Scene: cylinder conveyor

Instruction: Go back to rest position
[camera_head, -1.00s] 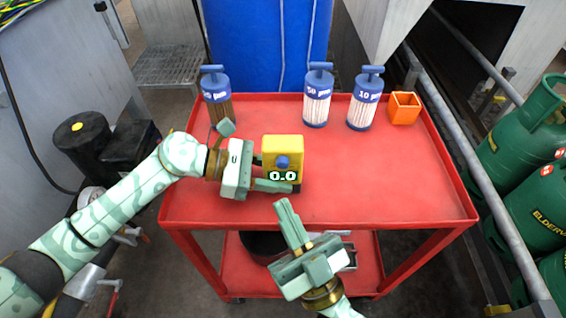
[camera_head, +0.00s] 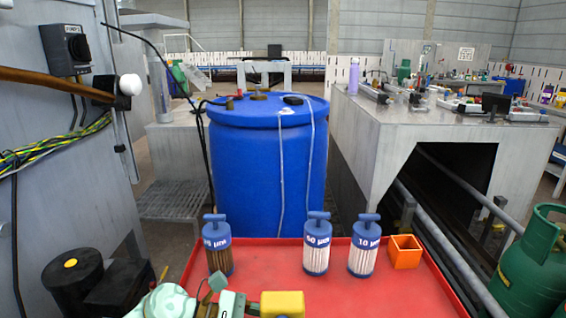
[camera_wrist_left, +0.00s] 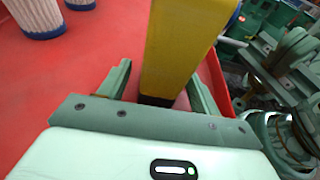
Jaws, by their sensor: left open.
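My left gripper (camera_head: 238,302) is at the bottom edge of the head view, mostly cut off. In the left wrist view its open fingers (camera_wrist_left: 158,90) stand on either side of a yellow block-shaped device (camera_wrist_left: 175,45). A gap shows between the device and the left finger; contact on the right finger is unclear. The top of the device (camera_head: 282,303) shows beside the gripper in the head view. The device stands on the red cart top (camera_head: 330,285). My right gripper is not seen in the head view.
Three blue-capped filter cartridges (camera_head: 218,246), (camera_head: 316,245), (camera_head: 364,246) and an orange box (camera_head: 404,252) stand toward the cart's back. A blue barrel (camera_head: 265,165) is behind. Green gas cylinders (camera_head: 535,265) are at right. Green shapes right in the wrist view are unclear.

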